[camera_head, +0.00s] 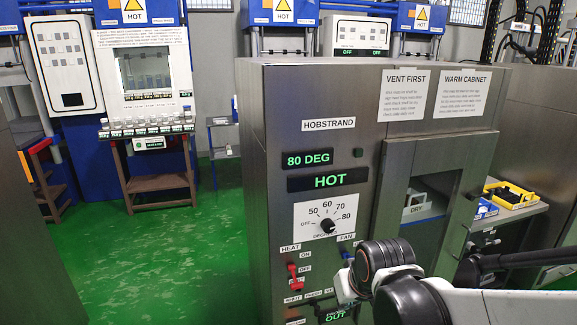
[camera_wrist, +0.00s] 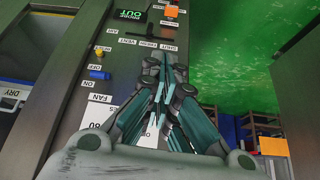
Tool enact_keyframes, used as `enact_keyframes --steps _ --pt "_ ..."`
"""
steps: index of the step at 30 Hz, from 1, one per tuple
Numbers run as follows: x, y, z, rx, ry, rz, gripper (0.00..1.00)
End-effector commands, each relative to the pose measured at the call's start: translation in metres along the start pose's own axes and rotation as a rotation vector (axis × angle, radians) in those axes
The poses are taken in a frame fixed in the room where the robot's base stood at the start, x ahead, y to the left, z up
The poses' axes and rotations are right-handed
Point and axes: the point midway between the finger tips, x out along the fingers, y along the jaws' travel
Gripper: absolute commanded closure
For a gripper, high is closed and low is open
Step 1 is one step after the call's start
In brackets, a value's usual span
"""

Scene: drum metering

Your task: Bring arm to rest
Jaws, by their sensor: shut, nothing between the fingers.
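My arm (camera_head: 385,265) is bent in front of the warm cabinet at the lower right of the head view. My gripper (camera_wrist: 163,65) shows in the wrist view with its fingers together and nothing between them. Its tips overlap the lower part of the cabinet's control panel in that view; I cannot tell whether they touch it. In the head view I cannot make out the fingers. The steel cabinet (camera_head: 277,97) carries lit "80 DEG" and "HOT" displays, a dial (camera_head: 327,225) turned near 80, and a red heat lever (camera_head: 293,275).
In the wrist view a blue fan knob (camera_wrist: 98,74) and a lit "OUT" display (camera_wrist: 129,15) are close to the gripper. Right of the cabinet is a bench with a yellow tray (camera_head: 513,194). Green floor (camera_head: 180,250) lies open on the left.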

Motion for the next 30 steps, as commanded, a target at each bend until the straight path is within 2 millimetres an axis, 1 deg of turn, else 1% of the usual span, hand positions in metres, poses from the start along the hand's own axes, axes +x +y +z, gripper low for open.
enact_keyframes --steps 1,6,11,15,21,24,30 --pt "-0.014 0.005 0.005 0.012 0.006 0.007 1.0" --pt "-0.053 0.019 0.019 0.047 0.029 0.028 1.0" --pt "-0.085 0.03 0.037 0.078 0.05 0.047 1.0" --pt "-0.109 0.038 0.056 0.105 0.068 0.065 1.0" --pt "-0.133 0.046 0.08 0.138 0.091 0.086 1.0" --pt "-0.139 0.048 0.088 0.148 0.097 0.093 1.0" --pt "-0.143 0.049 0.093 0.155 0.103 0.097 1.0"
